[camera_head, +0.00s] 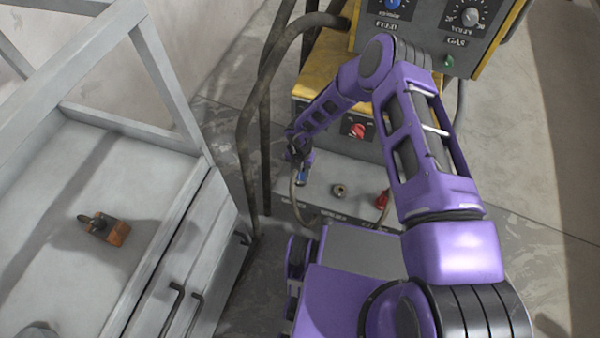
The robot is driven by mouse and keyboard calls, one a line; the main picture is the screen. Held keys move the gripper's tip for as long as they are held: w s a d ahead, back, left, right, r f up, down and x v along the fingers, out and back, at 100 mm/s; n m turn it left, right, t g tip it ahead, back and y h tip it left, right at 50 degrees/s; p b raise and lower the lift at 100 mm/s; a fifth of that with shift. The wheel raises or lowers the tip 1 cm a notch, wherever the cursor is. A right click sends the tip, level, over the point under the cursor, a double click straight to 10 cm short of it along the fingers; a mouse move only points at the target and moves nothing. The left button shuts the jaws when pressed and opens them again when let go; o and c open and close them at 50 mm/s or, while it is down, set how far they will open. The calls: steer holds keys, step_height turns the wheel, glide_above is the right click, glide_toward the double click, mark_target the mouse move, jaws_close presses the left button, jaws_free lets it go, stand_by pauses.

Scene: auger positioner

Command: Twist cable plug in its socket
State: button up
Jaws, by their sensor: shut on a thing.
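My gripper (300,164) is at the left end of the grey front ledge of the welding machine (330,196), pointing down. It is shut on a small plug with a blue part (301,177), and a cable (294,207) hangs from it over the front edge. The plug is at the ledge face; its socket is hidden behind it and my gripper, so I cannot tell how deep it sits or how it is turned. A bare round socket (340,190) is to its right. A red plug (382,199) sits further right.
The machine's yellow upper body (322,68) and its control panel (425,28) with knobs stand behind. A red switch (356,130) is above the ledge. Thick dark hoses (247,135) run down on the left.

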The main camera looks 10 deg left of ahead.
jaws_close()
steer(key=m, duration=0.5)
steer(key=m, duration=0.5)
steer(key=shift+a, duration=0.15)
steer(key=o, duration=0.9)
jaws_free()
steer(key=shift+r, duration=0.15)
step_height(320, 180, up, 17)
steer(key=p, duration=0.2)
